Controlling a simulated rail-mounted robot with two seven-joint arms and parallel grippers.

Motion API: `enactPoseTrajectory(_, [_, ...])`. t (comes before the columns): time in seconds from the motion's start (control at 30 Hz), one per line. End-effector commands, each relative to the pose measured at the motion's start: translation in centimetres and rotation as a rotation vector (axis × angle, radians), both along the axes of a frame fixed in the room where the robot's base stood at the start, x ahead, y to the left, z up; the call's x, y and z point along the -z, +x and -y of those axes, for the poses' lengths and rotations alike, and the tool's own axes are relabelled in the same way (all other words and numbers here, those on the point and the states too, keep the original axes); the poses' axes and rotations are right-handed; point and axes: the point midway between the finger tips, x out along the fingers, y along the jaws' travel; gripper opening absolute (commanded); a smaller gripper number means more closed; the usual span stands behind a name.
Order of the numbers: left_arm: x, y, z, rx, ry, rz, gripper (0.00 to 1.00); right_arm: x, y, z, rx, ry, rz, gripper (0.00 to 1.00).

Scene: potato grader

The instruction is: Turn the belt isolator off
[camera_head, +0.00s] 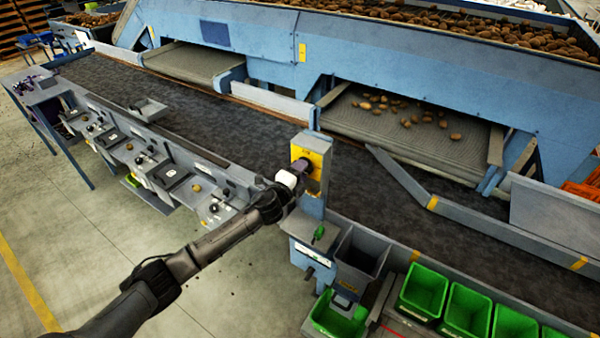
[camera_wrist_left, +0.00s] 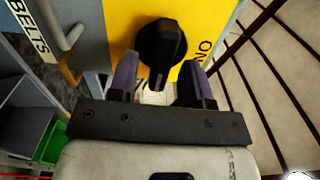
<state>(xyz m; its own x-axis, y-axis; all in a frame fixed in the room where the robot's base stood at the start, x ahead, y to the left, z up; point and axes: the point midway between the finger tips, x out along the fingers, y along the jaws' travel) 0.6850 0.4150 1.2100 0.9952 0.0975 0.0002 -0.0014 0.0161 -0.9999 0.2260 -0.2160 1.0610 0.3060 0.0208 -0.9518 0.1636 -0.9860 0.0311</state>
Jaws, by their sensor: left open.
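The belt isolator is a black rotary knob (camera_wrist_left: 162,45) on a yellow plate (camera_wrist_left: 200,18); the plate also shows in the head view (camera_head: 311,149) on a post beside the belt. A sign with letters like "ON" is partly visible right of the knob in the wrist view. My left gripper (camera_wrist_left: 158,80) is open, its two fingers pointing at the plate. The knob's near end reaches between the fingertips, with a gap on each side; contact cannot be told. In the head view my left gripper (camera_head: 304,164) covers the knob. My right gripper is not in view.
Below the post are a grey bin (camera_head: 361,253) and several green crates (camera_head: 424,288). The dark belt (camera_head: 420,225) runs behind.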

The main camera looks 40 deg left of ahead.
Motion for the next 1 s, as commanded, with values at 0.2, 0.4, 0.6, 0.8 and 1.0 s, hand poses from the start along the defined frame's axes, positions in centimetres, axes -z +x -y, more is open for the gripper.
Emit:
enactPoseTrajectory(0.2, [0.1, -1.0, 0.1, 0.001, 0.0, -0.001, 0.45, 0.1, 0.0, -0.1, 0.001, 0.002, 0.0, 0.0])
enactPoseTrajectory(0.4, [0.3, -4.2, 0.4, 0.001, 0.001, -0.002, 0.45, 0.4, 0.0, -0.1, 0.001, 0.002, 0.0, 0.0])
enactPoseTrajectory(0.6, [0.3, -8.1, 0.8, 0.002, 0.002, -0.002, 0.45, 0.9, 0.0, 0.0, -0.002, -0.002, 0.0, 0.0])
enactPoseTrajectory(0.8, [0.2, -11.2, 1.1, 0.002, 0.002, -0.001, 0.45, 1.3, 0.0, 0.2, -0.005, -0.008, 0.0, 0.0])
enactPoseTrajectory(1.0, [0.1, -13.0, 1.3, 0.0, 0.0, -0.001, 0.45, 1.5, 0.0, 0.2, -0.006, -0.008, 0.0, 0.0])
